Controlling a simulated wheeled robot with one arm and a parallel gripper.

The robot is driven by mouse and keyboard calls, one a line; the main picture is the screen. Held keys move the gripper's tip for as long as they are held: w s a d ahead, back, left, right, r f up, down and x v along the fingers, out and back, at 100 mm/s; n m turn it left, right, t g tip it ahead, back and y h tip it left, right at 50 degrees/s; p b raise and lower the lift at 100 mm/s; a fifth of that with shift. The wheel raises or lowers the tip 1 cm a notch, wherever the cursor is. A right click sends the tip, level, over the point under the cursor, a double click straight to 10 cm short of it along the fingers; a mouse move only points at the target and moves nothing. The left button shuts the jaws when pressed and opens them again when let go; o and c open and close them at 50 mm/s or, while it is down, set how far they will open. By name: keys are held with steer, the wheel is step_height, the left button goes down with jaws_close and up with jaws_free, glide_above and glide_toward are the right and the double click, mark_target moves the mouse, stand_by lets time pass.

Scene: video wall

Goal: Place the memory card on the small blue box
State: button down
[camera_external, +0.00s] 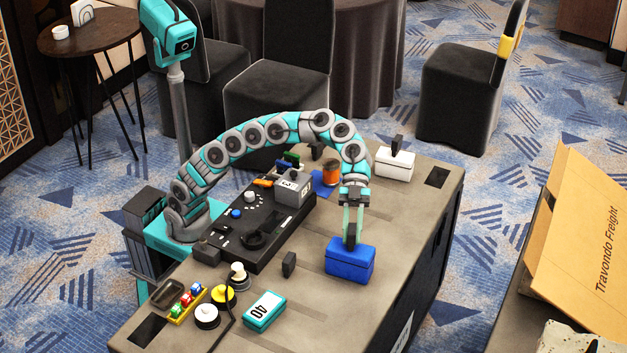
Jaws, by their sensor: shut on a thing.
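The small blue box (350,261) stands on the right part of the grey-brown work table, lid up. My gripper (351,232) points straight down over its top. Its fingers are shut on a small dark thing (350,242), seemingly the memory card, which is mostly hidden between them. The dark thing's lower end is at the box's top; I cannot tell if it touches.
A white box (393,164) with a black piece on it stands behind. A black console (262,225) lies left of the gripper. A small black block (289,264), a teal numbered box (264,311) and several round pieces stand in front. Table (300,325) is bare around the blue box.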

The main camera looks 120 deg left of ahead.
steer(key=shift+f, duration=0.25)
steer(key=c, duration=0.7)
jaws_free()
steer(key=shift+a+r, duration=0.15)
steer(key=shift+r, duration=0.15)
steer(key=b+v, duration=0.1)
steer(key=v, duration=1)
steer(key=shift+s+a, duration=0.15)
steer(key=shift+a, duration=0.2)
steer(key=shift+r, duration=0.1)
